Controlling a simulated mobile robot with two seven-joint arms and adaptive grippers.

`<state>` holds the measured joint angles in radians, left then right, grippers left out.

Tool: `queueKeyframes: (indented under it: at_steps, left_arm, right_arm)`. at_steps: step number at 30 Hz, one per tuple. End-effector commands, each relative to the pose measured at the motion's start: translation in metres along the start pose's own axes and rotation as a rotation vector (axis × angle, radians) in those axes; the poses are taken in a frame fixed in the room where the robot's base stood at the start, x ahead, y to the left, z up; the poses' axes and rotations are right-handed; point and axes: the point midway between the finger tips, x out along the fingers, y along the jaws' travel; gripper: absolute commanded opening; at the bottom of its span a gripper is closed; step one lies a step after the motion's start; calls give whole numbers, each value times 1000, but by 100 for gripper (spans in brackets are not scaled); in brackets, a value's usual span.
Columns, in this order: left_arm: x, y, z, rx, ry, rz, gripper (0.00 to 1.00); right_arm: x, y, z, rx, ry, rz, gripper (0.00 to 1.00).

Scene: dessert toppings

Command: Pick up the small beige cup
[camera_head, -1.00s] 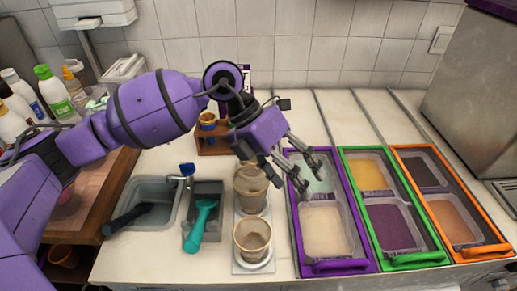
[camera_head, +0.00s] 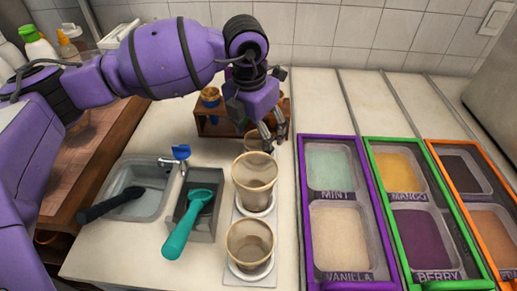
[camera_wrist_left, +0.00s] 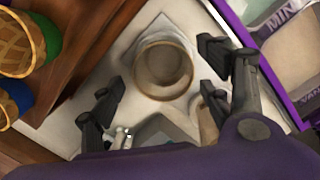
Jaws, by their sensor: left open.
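A small beige cup (camera_wrist_left: 163,70) with a round brown rim stands upright on a white base in the left wrist view. In the head view it shows partly behind my gripper, at the back of a row of cups (camera_head: 255,142). My left gripper (camera_head: 262,134) is open and empty above this cup. In the left wrist view the spread fingers (camera_wrist_left: 160,110) lie to either side below the cup, apart from it. Two more beige cups, a middle one (camera_head: 254,172) and a front one (camera_head: 250,242), stand in the same row. My right gripper is not in view.
A wooden holder (camera_head: 213,122) with cones stands just behind. Purple-framed mint and vanilla tubs (camera_head: 303,215) are at the right, with green (camera_head: 385,215) and orange frames beyond. A sink (camera_head: 150,208) and a grey bin holding a teal scoop (camera_head: 192,218) are at the left.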

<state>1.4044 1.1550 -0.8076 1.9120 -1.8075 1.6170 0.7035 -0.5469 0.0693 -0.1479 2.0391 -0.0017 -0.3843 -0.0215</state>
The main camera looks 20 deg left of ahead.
Motion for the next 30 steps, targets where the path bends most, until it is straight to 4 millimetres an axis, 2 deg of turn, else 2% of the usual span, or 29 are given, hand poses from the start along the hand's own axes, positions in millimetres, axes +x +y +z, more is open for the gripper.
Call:
queueKeyframes:
  at_steps: [4, 11, 19, 30]
  left_arm:
    - [21, 0, 0, -1, 2, -1, 71]
    - [25, 0, 0, 1, -1, -1, 71]
    - [25, 0, 0, 1, 0, -1, 37]
    - [24, 0, 0, 1, 0, -1, 34]
  right_arm:
    - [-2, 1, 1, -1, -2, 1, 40]
    - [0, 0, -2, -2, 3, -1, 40]
    - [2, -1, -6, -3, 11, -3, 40]
    - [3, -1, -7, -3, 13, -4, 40]
